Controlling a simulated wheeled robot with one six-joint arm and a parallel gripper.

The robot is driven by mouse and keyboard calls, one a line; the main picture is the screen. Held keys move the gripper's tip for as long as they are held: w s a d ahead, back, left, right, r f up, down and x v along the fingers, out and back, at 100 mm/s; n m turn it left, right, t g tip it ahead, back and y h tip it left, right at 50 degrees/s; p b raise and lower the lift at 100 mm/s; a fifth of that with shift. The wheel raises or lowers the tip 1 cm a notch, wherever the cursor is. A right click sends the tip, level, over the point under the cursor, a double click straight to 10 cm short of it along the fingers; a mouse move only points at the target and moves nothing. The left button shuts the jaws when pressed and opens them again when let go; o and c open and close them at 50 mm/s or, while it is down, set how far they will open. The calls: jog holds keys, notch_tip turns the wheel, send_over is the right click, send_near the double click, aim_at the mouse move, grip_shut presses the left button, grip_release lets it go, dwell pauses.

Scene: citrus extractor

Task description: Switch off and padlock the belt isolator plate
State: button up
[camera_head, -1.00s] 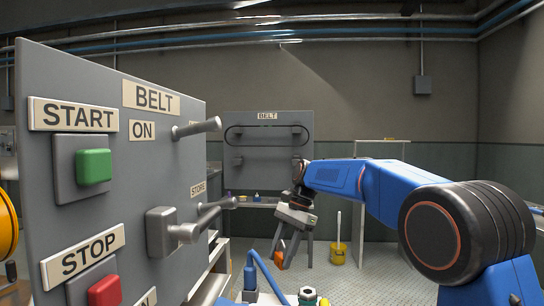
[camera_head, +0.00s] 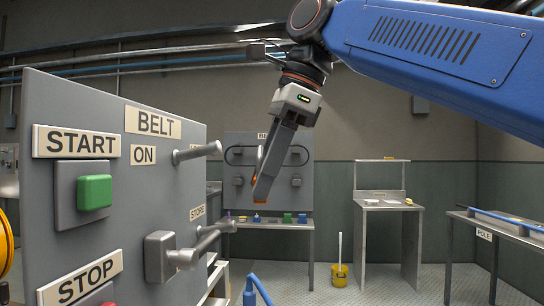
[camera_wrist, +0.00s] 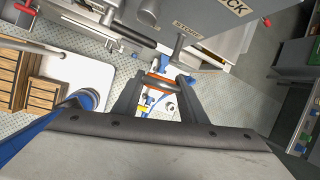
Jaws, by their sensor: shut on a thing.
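The grey BELT plate (camera_head: 120,200) stands large at the left in the head view. It has a green START button (camera_head: 94,192), a STOP label with a red button at the bottom edge, and an ON label (camera_head: 143,155). A grey peg (camera_head: 197,152) sticks out beside ON. A grey block with a knob (camera_head: 162,258) and a bar (camera_head: 213,238) sit lower, near the STORE label. My gripper (camera_head: 260,192) points down, right of the plate and apart from it. It is shut on a small orange thing (camera_wrist: 160,78), too small to identify as a padlock.
A second BELT panel (camera_head: 268,145) stands at the back above a bench. A metal table (camera_head: 388,205) and a yellow bucket (camera_head: 340,276) stand behind. A long table (camera_head: 500,232) with a blue pole is at the right. Open floor lies between.

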aim_at(209, 154)
jog(key=s+d+r, duration=0.2)
jog(key=s+r, duration=0.1)
jog(key=s, duration=0.1)
jog(key=a+f, duration=0.1)
jog(key=a, duration=0.9)
jog(key=shift+w+a+f+m, duration=0.25)
jog(key=shift+a+f+m, duration=0.05)
jog(key=shift+a+f, duration=0.1)
dwell(0.9)
jog(key=shift+f, duration=0.1)
dwell(0.5)
jog(key=o, duration=1.4)
